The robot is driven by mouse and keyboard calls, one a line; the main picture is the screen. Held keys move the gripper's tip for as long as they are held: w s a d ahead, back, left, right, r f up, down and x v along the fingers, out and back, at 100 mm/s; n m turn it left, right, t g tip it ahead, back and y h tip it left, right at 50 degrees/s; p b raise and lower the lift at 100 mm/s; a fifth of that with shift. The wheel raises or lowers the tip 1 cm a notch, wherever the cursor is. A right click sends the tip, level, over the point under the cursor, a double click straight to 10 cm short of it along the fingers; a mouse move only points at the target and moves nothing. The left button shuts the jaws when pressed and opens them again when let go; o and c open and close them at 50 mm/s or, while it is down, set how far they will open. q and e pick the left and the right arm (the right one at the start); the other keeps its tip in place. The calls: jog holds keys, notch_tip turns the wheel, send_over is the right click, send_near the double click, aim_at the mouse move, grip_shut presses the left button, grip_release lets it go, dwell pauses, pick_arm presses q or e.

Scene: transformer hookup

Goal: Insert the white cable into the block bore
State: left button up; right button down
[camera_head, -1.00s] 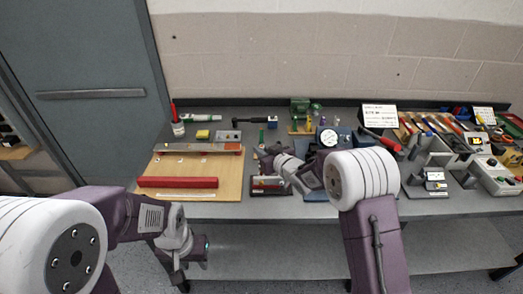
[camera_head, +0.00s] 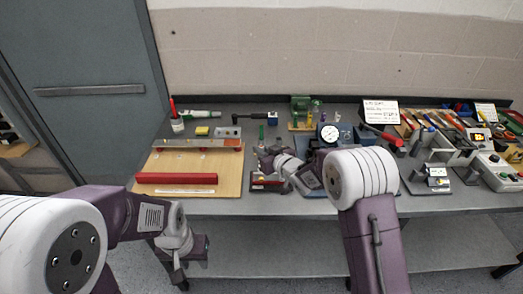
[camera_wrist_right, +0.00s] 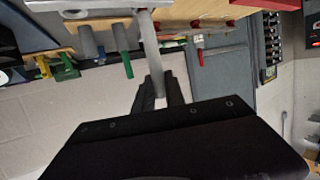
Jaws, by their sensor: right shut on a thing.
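In the right wrist view, my right gripper (camera_wrist_right: 161,93) is shut on the white cable (camera_wrist_right: 150,50), which looks light grey and runs from the fingertips up to the top of the picture. A pale block (camera_wrist_right: 95,10) with round holes is at the top, just left of the cable. I cannot tell whether the cable's end is in a bore or beside it. In the head view, my right gripper (camera_head: 266,158) is over the small dark fixture (camera_head: 265,184) near the bench's front; the cable cannot be made out there. My left gripper (camera_head: 197,248) hangs below the bench front, its jaws unclear.
A wooden board (camera_head: 230,182) with a red bar (camera_head: 176,178) lies left of the fixture. A dial gauge (camera_head: 329,134) stands right behind my right gripper. A tool rack (camera_head: 440,125) and a control box (camera_head: 500,168) fill the bench's right side.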

jog(key=c, duration=1.3)
grip_release()
notch_tip(320, 180, up, 5)
jog(key=p, duration=0.4)
